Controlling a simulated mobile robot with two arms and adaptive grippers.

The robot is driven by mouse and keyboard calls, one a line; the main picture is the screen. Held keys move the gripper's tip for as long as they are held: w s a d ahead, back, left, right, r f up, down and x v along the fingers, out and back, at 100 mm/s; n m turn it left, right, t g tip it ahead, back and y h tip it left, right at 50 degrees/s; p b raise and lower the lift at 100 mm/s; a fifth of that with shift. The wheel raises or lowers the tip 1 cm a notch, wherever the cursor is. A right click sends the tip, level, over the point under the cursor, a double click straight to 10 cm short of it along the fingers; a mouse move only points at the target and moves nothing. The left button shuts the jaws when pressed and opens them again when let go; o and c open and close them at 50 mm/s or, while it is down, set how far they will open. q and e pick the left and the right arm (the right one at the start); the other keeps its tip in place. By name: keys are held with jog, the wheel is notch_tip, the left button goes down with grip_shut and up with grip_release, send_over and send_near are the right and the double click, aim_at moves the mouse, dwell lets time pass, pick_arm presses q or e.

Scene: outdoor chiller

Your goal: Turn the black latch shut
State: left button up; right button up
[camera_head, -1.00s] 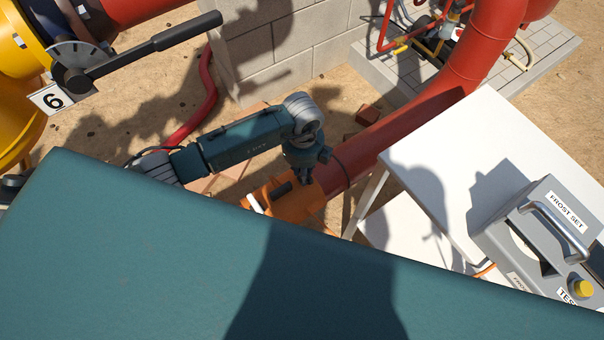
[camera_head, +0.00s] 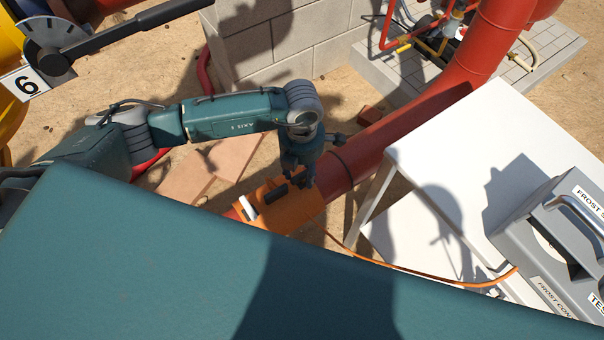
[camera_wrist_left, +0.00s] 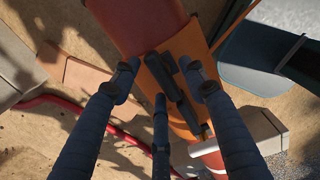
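An orange jacket (camera_head: 298,211) wraps the red pipe below my left arm. The black latch (camera_head: 275,193) lies on top of it; in the left wrist view the latch (camera_wrist_left: 184,98) is a long dark bar across the orange jacket (camera_wrist_left: 200,45). My left gripper (camera_head: 299,180) points down at the right end of the latch. In the left wrist view the left gripper (camera_wrist_left: 165,84) has its fingers spread, with the latch between or just beneath them. I cannot tell whether a finger touches the latch. My right gripper is out of view.
The red pipe (camera_head: 400,130) runs up to the right. A white table (camera_head: 480,160) with a grey frost-set case (camera_head: 545,225) stands on the right. An orange cable (camera_head: 400,268) runs to the case. A block wall (camera_head: 280,45) is behind; a black lever (camera_head: 130,30) is upper left.

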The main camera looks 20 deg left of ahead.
aim_at(301, 172)
pick_arm(q)
jog(key=o, duration=0.5)
jog(key=shift+r, duration=0.15)
notch_tip(301, 172, up, 7)
jog(key=p, duration=0.5)
notch_tip(301, 172, up, 12)
jog(key=shift+s+f, duration=0.1)
dwell(0.4)
